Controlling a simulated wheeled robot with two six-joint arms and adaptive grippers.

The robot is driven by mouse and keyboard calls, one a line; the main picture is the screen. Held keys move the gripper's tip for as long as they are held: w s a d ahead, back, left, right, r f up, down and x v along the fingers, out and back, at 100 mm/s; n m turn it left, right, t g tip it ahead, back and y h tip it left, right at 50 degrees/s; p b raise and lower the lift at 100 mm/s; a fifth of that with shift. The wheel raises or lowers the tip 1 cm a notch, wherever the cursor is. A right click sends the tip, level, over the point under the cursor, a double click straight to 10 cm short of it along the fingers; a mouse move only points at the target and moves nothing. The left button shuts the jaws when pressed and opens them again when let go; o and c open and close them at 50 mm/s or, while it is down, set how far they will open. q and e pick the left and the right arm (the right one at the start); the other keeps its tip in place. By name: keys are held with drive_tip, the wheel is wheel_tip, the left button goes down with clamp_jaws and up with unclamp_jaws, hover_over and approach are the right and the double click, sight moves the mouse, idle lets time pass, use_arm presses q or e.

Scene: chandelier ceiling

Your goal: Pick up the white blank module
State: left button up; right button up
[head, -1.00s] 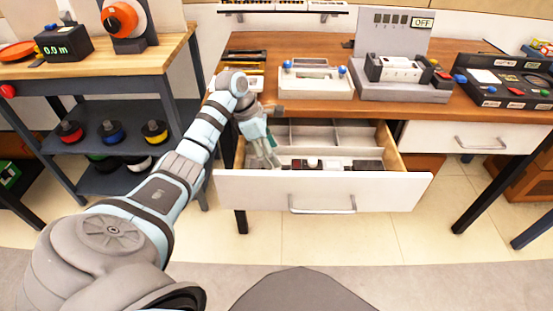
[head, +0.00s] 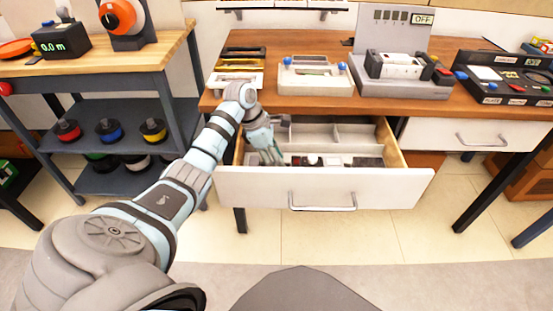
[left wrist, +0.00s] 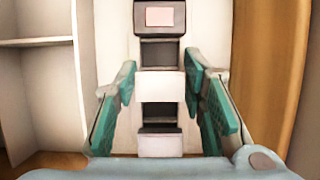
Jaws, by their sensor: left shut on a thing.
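The white blank module (left wrist: 160,88) appears in the left wrist view as a white block with dark recesses, in a row with other modules inside the open drawer (head: 322,188). My left gripper (left wrist: 160,74) is closed around it, one green-padded finger on each side. In the head view my left gripper (head: 274,158) reaches down into the front left of the drawer, and its fingers hide most of the piece. A dark module with a pinkish label (left wrist: 160,16) lies beyond it in the wrist view. My right gripper is not in view.
Drawer dividers (head: 336,136) and the wooden drawer side (left wrist: 262,70) stand close by. A white tray with blue knobs (head: 316,80) and a grey test stand (head: 400,92) are on the desk above. A dark shelf cart (head: 100,140) stands left.

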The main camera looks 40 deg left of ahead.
use_arm(q)
drive_tip(key=shift+r, duration=0.3)
wheel_tip(320, 180, up, 19)
drive_tip(key=p, duration=0.9)
drive_tip(key=shift+r, duration=0.15)
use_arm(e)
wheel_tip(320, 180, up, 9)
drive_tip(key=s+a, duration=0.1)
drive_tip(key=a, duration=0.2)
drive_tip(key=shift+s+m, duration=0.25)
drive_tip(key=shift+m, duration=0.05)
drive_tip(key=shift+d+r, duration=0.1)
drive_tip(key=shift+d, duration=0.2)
